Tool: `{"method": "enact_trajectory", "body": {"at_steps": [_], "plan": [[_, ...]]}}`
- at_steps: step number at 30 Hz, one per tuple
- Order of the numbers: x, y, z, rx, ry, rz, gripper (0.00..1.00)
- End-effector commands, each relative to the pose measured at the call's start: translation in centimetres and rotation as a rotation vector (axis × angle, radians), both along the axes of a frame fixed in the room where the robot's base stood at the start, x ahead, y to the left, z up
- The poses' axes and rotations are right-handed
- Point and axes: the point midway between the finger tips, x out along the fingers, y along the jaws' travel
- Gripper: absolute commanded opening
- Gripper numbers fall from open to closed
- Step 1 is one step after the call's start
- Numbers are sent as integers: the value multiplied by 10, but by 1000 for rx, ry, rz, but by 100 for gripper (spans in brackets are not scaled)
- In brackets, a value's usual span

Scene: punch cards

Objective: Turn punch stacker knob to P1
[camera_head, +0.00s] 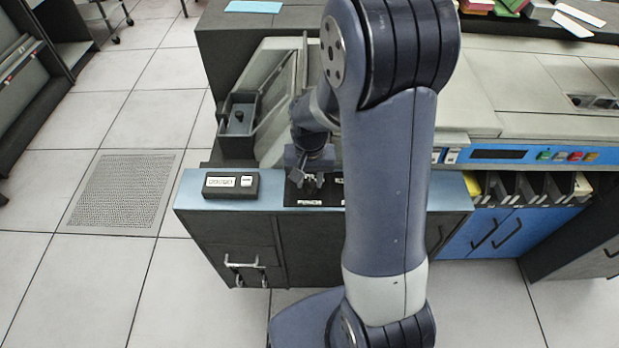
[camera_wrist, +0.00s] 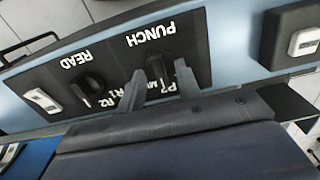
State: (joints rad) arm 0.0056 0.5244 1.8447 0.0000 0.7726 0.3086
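The punch stacker knob (camera_wrist: 160,68) is a dark knob on a black panel (camera_wrist: 200,45) below the upside-down white word PUNCH in the wrist view. My gripper (camera_wrist: 160,70) has its two grey fingers apart, one on each side of this knob. I cannot tell whether either finger touches it. The small position labels by the knob are partly covered by the fingers, so its setting is not readable. In the head view my gripper (camera_head: 311,184) is over the panel (camera_head: 305,202), and the knob is hidden there.
A second dark knob (camera_wrist: 90,88), marked READ, sits beside it. A black box with a white button (camera_wrist: 300,42) is at the right in the wrist view; a button box (camera_head: 231,184) also shows in the head view. The blue cabinet top (camera_head: 190,190) is otherwise mostly clear.

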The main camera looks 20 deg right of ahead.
Motion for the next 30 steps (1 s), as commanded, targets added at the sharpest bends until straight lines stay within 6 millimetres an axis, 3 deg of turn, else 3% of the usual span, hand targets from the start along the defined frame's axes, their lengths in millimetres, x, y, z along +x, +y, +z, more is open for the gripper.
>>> {"method": "enact_trajectory", "body": {"at_steps": [7,19,30], "plan": [[0,0,-1,0,0,0,33],[0,0,0,0,0,0,0],[0,0,0,0,0,18,0]]}}
